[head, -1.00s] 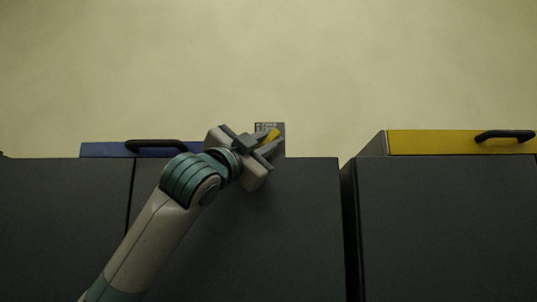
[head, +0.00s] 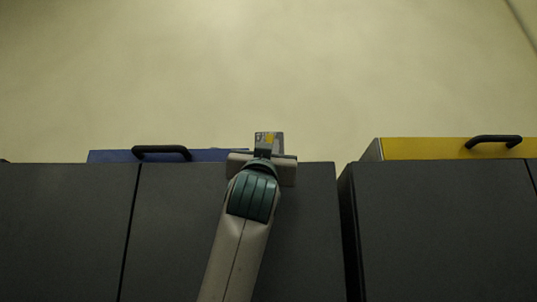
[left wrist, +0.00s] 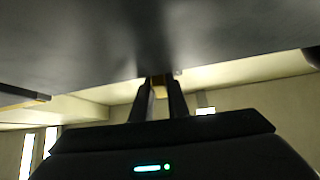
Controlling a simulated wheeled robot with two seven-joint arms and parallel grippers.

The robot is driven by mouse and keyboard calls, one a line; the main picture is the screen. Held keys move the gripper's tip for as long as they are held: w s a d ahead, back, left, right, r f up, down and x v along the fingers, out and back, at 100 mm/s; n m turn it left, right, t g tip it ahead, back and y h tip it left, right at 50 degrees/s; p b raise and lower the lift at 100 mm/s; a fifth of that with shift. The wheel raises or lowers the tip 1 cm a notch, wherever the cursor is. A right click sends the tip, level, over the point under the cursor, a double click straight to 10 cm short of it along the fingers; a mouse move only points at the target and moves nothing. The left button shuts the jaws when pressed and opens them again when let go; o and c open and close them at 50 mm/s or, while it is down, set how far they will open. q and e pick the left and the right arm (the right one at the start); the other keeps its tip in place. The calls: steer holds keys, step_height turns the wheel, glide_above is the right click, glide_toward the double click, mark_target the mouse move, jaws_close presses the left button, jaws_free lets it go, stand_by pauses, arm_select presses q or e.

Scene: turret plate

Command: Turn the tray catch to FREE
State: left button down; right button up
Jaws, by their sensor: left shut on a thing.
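The tray catch shows in the head view as a small yellow piece (head: 270,137) on a grey labelled plate (head: 279,145) at the front edge of the dark cabinet top. My left gripper (head: 264,149) is at the catch, with its wrist lined up nearly straight with the plate. In the left wrist view its two fingers (left wrist: 159,98) are shut on a small yellowish piece (left wrist: 158,79), which I take to be the catch. My gripper hides part of the catch, and the label is too small to read. My right gripper is not in view.
A blue tray (head: 110,156) with a black handle (head: 161,153) juts out at left. A yellow tray (head: 430,149) with a black handle (head: 493,141) juts out at right. Dark cabinet tops (head: 430,230) fill the lower part, with a gap between them. The pale floor beyond is clear.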

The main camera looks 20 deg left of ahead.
arm_select(q)
steer(key=shift+n+y, duration=1.6)
steer(key=shift+n, duration=0.2)
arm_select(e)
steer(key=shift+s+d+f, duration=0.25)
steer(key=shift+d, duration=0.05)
arm_select(q)
steer(key=shift+s+r+g, duration=0.1)
steer(key=shift+r+g, duration=0.05)
steer(key=shift+g, duration=0.15)
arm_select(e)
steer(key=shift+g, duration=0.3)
arm_select(q)
steer(key=c, duration=2)
jaws_free()
